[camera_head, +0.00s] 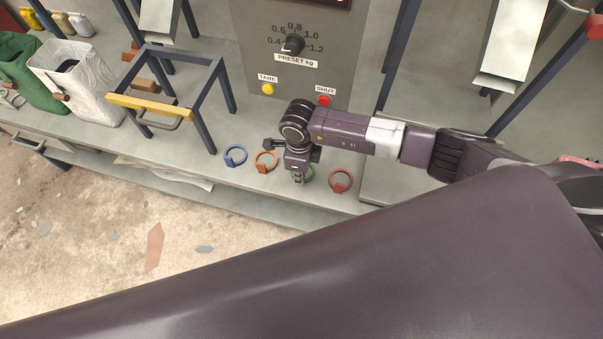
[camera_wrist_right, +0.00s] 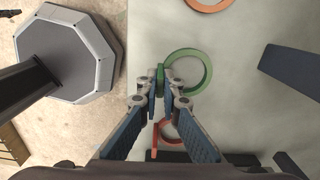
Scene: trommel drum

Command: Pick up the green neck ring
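The green neck ring (camera_wrist_right: 188,70) lies flat on the grey bench top, with its tab (camera_wrist_right: 160,77) pointing left in the right wrist view. In the head view the ring (camera_head: 309,176) is partly hidden behind my right gripper (camera_head: 298,178), which points down at it. In the right wrist view my right gripper's fingertips (camera_wrist_right: 161,85) are close together on either side of the green tab, with no clear gap showing. The ring still appears to be at bench level. My left gripper is not in view.
A red ring (camera_head: 341,180) lies to the right, an orange ring (camera_head: 266,161) and a blue ring (camera_head: 235,156) to the left. A dark frame with a yellow bar (camera_head: 150,107) stands further left beside a white sack (camera_head: 84,80). A control panel (camera_head: 340,60) stands behind.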

